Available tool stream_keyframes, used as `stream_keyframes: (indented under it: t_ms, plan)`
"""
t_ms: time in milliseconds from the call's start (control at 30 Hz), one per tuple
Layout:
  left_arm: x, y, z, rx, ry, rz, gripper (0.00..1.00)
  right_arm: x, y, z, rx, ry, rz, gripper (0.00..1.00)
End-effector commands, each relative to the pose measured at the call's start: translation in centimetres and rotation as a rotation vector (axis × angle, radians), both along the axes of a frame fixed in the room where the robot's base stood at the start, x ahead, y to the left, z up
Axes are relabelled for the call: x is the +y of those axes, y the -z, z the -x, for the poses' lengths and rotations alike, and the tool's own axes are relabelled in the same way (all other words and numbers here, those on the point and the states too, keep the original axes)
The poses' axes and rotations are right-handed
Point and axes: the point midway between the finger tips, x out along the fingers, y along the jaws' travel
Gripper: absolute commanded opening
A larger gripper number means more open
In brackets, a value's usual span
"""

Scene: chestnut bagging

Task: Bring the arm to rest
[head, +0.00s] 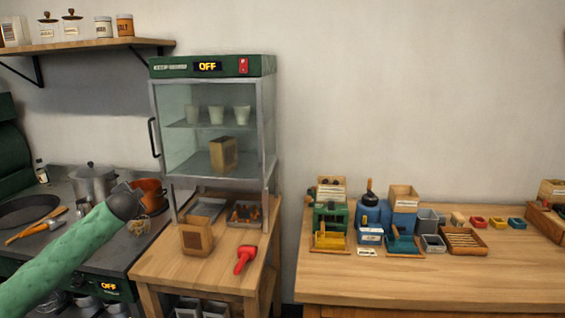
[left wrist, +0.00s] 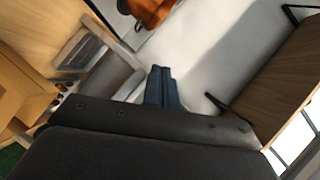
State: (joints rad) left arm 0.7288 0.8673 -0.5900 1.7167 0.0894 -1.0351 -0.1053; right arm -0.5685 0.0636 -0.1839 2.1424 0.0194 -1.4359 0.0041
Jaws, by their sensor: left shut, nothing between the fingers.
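My left arm reaches in from the lower left in the head view. Its dark gripper (head: 136,188) is over the right side of the stove, beside the orange pot (head: 150,194). In the left wrist view the two dark fingers (left wrist: 160,85) are together with nothing between them. The orange pot also shows at the top of the left wrist view (left wrist: 150,10). My right gripper is in neither view.
A glass warming cabinet (head: 212,130) reading OFF stands on a wooden table (head: 160,268), with a wooden box (head: 196,237) and red scoop (head: 245,259) in front. A steel pot (head: 94,182) is behind the arm. The right counter (head: 430,279) has a clear front.

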Motion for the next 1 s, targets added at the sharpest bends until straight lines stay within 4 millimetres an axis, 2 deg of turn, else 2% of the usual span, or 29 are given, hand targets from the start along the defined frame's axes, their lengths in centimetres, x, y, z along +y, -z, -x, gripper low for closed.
stream_keyframes:
  t_ms: [33,100,267,400,700,1000]
  plan:
    - [-2.1,1.4,0.8,0.017,-0.006,0.036,0.0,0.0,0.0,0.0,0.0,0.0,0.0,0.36]
    - [-4.4,3.2,2.1,0.042,-0.022,0.084,0.0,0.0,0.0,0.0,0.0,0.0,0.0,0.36]
    - [-9.6,8.2,5.6,0.109,-0.052,0.192,0.0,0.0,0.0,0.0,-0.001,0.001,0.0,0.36]
    - [-13.6,12.8,9.2,0.177,-0.072,0.28,0.0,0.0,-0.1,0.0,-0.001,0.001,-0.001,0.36]
    - [-20.0,21.9,17.5,0.32,-0.103,0.436,0.0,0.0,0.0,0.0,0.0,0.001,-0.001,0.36]
    - [-24.8,30.1,26.2,0.448,-0.131,0.581,0.0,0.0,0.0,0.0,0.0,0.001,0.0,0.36]
